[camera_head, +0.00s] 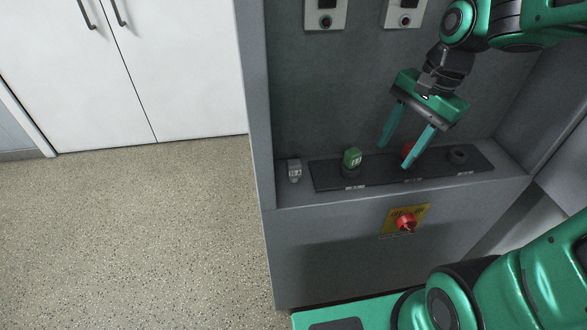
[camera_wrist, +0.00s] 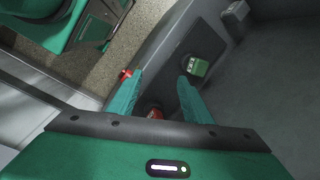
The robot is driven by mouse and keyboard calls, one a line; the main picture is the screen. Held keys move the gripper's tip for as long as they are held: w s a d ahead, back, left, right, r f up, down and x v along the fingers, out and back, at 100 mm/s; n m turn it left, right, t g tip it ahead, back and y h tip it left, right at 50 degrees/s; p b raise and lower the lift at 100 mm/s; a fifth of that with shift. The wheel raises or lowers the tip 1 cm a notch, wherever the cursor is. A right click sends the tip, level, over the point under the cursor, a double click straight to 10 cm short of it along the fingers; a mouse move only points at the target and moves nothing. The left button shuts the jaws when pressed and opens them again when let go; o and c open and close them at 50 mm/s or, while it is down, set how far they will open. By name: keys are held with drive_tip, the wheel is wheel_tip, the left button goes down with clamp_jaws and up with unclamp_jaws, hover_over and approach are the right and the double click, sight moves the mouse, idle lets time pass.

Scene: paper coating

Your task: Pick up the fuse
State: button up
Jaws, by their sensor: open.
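Three fuse-like pieces show in the head view. A small grey block (camera_head: 294,171) with a printed label stands on the ledge left of the black strip. A green block (camera_head: 352,158) sits in the strip's left socket. A red piece (camera_head: 407,150) sits at the middle socket, partly hidden by a finger. My gripper (camera_head: 396,157) is open above the strip, its fingers pointing down around the red piece's position. In the wrist view the red piece (camera_wrist: 154,113) shows low between the fingers of my gripper (camera_wrist: 160,80). The green block (camera_wrist: 197,67) lies beyond the right finger.
The black strip (camera_head: 385,173) has an empty-looking right socket (camera_head: 458,155). A red knob (camera_head: 405,222) on a yellow plate sticks out of the cabinet front below. Side walls (camera_head: 257,110) bound the recess. The grey block also shows in the wrist view (camera_wrist: 236,12).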

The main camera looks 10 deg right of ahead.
drive_tip(key=w+a+m+y, duration=0.25)
drive_tip(key=w+a, duration=0.25)
drive_tip(key=a, duration=0.4)
drive_tip(key=m, duration=0.3)
approach(296, 162)
drive_tip(key=shift+m+g, duration=0.25)
drive_tip(key=shift+g, duration=0.15)
drive_tip(key=x, duration=1)
drive_tip(key=shift+w+f, duration=0.25)
drive_tip(key=shift+w, duration=0.15)
drive_tip(key=c, duration=1.1)
